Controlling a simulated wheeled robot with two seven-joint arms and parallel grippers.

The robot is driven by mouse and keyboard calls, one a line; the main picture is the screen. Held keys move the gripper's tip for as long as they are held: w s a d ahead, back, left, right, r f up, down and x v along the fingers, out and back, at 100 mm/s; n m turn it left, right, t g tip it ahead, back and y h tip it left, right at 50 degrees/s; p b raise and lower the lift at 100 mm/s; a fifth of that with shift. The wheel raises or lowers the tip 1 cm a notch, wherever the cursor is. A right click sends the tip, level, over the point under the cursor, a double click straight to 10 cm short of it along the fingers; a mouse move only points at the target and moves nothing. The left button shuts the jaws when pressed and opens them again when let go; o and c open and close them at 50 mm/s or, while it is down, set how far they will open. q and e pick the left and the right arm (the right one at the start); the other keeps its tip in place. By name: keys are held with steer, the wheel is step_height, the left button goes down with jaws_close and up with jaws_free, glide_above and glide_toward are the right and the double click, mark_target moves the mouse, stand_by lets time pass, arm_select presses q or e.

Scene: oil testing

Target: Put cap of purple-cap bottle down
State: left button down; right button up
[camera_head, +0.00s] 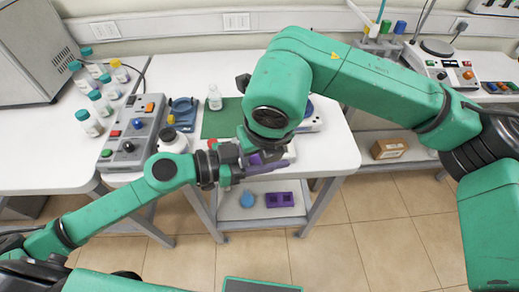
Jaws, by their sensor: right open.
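My left arm comes in from the left, and its gripper (232,158) is over the front of the middle white table, near my right wrist. Its fingers are too overlapped to tell their state. My right arm arches over the table from the right and points down. My right gripper (268,164) is open over the table's front edge, close beside the left one. A purplish long shape lies at the grippers; I cannot tell whether it is a finger or another part. I cannot make out the purple-cap bottle or its cap; the arms hide much of this area.
A green mat (220,118), a clear flask (214,99) and a blue device (183,110) are on the table. A grey control box (133,132) and several teal-capped bottles (88,123) stand left. A purple rack (280,199) is on the lower shelf. The table's right front is clear.

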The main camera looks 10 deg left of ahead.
jaws_close()
arm_select(q)
steer(key=shift+c, duration=1.4)
jaws_free()
